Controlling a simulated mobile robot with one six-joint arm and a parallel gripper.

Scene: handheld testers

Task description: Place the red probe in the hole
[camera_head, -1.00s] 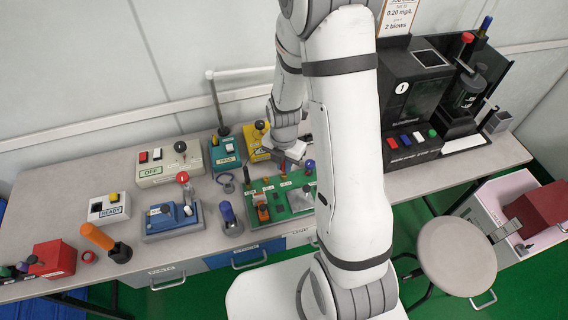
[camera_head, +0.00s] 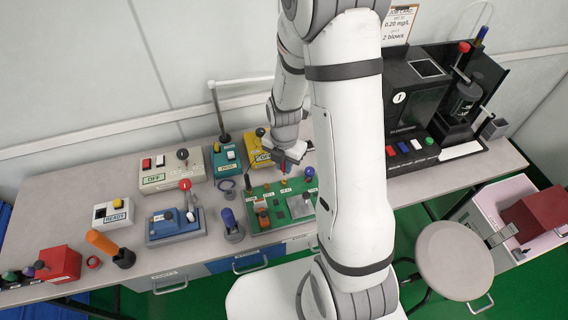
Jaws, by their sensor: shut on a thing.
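My gripper (camera_head: 290,158) is above the back part of the green board (camera_head: 272,232), left of my upper arm. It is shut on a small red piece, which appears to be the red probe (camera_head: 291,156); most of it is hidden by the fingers. My arm covers the board's right side. I cannot tell which spot is the hole.
A yellow box (camera_head: 259,158) and a teal box (camera_head: 226,158) stand behind the board. A blue box (camera_head: 172,226) with a red-knobbed lever is to the left. A black machine (camera_head: 417,110) stands on the right. A round stool (camera_head: 452,262) is in front of the table.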

